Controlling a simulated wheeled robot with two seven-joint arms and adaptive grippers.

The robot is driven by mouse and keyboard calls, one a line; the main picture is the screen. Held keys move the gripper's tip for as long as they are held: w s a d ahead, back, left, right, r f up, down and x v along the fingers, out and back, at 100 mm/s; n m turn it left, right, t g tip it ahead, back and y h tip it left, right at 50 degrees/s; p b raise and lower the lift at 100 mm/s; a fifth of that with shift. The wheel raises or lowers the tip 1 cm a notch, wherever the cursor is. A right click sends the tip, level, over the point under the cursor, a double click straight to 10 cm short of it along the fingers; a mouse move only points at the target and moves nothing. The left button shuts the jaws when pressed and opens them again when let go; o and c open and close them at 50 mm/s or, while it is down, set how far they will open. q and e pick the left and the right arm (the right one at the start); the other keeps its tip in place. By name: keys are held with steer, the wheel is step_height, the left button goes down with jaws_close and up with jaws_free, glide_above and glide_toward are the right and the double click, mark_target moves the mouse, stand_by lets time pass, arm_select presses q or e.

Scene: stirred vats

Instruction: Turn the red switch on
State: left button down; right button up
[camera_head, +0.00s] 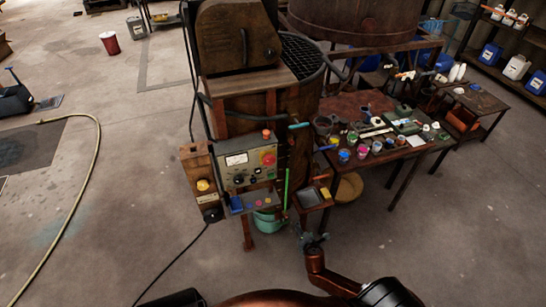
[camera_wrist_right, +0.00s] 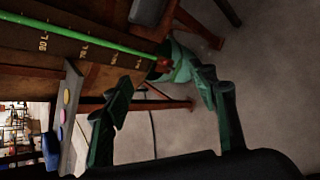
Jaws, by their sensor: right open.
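The grey control panel (camera_head: 240,168) is on the front of the rusty vat stand. A round red control (camera_head: 268,158) sits on its right side; I cannot tell its setting. A smaller orange-red piece (camera_head: 266,134) stands on the panel's top edge. My right gripper (camera_head: 314,241) is open and empty, low and to the right of the panel, just below a small tray. In the right wrist view, its two green fingers (camera_wrist_right: 165,82) are spread wide, with the red control out of sight. My left gripper is not in view.
A green rod (camera_head: 286,188) stands right of the panel, above a teal bucket (camera_head: 268,221). The small tray (camera_head: 311,197) juts out beside it. A cluttered table (camera_head: 410,150) stands to the right. A box with a yellow knob (camera_head: 203,185) hangs left. The front floor is clear except for a cable.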

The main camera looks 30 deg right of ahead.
steer(key=w+a+r+n+t+p, duration=0.1)
steer(key=w+a+r+n+t, duration=0.15)
steer(key=r, duration=0.75)
steer(key=w+a+r+n+t+p, duration=0.2)
steer(key=w+r+n, duration=0.2)
steer(key=r, duration=0.6)
steer(key=n+t+p, duration=0.2)
steer(key=n+t, duration=0.2)
steer(key=n, duration=0.1)
glide_toward(270, 163)
steer(key=shift+n+y, duration=0.25)
steer(key=shift+y, duration=0.05)
steer(key=p+x, duration=0.1)
steer(key=x, duration=0.2)
steer(key=p+x, duration=0.1)
steer(key=x, duration=0.3)
steer(key=shift+w+d+r, duration=0.1)
steer(key=shift+d+r, duration=0.1)
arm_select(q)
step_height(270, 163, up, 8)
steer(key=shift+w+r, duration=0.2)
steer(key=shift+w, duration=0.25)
arm_select(e)
steer(key=shift+w+d, duration=0.15)
steer(key=shift+w, duration=0.45)
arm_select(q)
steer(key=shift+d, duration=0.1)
arm_select(e)
steer(key=shift+c, duration=0.4)
steer(key=c, duration=1.1)
